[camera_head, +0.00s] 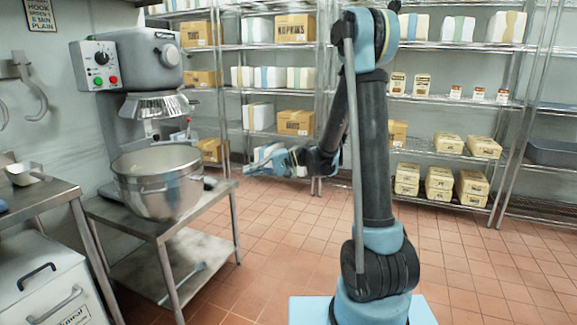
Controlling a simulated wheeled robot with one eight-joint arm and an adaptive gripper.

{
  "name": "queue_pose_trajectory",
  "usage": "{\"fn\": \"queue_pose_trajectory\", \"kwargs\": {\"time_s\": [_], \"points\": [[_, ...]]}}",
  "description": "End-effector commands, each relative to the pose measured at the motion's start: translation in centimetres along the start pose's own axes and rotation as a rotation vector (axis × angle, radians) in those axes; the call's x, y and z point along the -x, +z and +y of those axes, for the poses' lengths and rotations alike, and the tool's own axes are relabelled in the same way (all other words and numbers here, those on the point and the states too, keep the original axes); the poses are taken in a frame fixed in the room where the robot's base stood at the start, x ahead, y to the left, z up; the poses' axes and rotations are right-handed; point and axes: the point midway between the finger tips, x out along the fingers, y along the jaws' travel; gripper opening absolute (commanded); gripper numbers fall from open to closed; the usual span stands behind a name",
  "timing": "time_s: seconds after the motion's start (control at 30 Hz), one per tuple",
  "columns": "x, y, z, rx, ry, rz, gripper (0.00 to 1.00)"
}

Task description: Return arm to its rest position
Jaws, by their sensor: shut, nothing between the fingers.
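My arm rises from my light blue base at the bottom of the head view, bends at the top and comes back down, with its forearm reaching left. My gripper (262,160) is at the left end of the arm, about level with the mixer bowl's rim and to the right of it in the picture. It is shut and empty, held in the air apart from the bowl. The fingers are small and pale against the shelves, so their detail is hard to make out.
A mixer (150,62) with a steel bowl (160,185) stands on a steel table (150,228) at left. Wire shelves (440,100) with boxes and bags line the back. A white bin (50,285) is at lower left. The tiled floor (270,225) is clear between.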

Motion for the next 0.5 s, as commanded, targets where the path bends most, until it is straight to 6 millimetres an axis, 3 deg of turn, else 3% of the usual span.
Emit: {"fn": "queue_pose_trajectory", "kwargs": {"time_s": [0.5], "points": [[6.9,7.2,1.4,0.022,0.358,0.079,0.00]]}}
